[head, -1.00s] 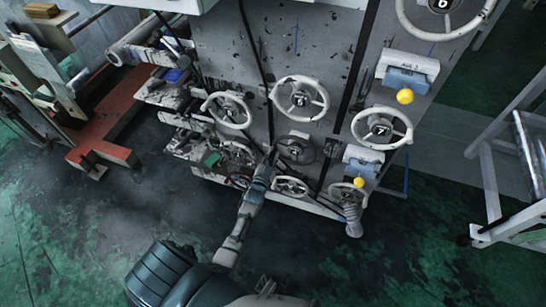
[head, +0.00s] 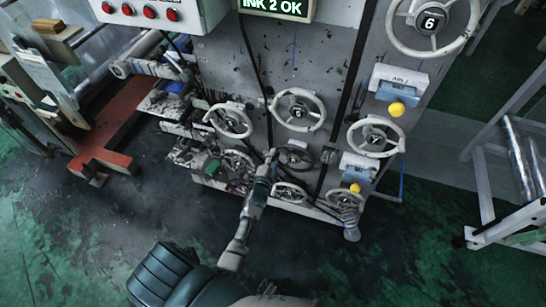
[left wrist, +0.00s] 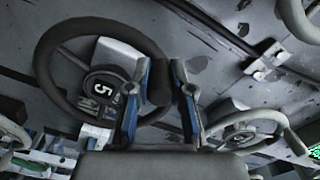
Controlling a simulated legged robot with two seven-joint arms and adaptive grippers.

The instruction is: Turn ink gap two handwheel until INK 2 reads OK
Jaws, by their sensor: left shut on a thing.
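A dark handwheel (head: 297,157) sits low on the grey machine face. In the left wrist view the dark handwheel (left wrist: 43,72) fills the left half, with a label plate (left wrist: 100,90) at its hub that seems to show a 5. My left gripper (head: 270,158) reaches its left side. In the left wrist view my left gripper (left wrist: 160,95) has its two blue-lined fingers shut around the wheel's dark grip. My right gripper is not in view.
Yellow knobs (head: 397,109) stick out at right. A control box with red buttons (head: 150,12) hangs top left. The green floor in front is open.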

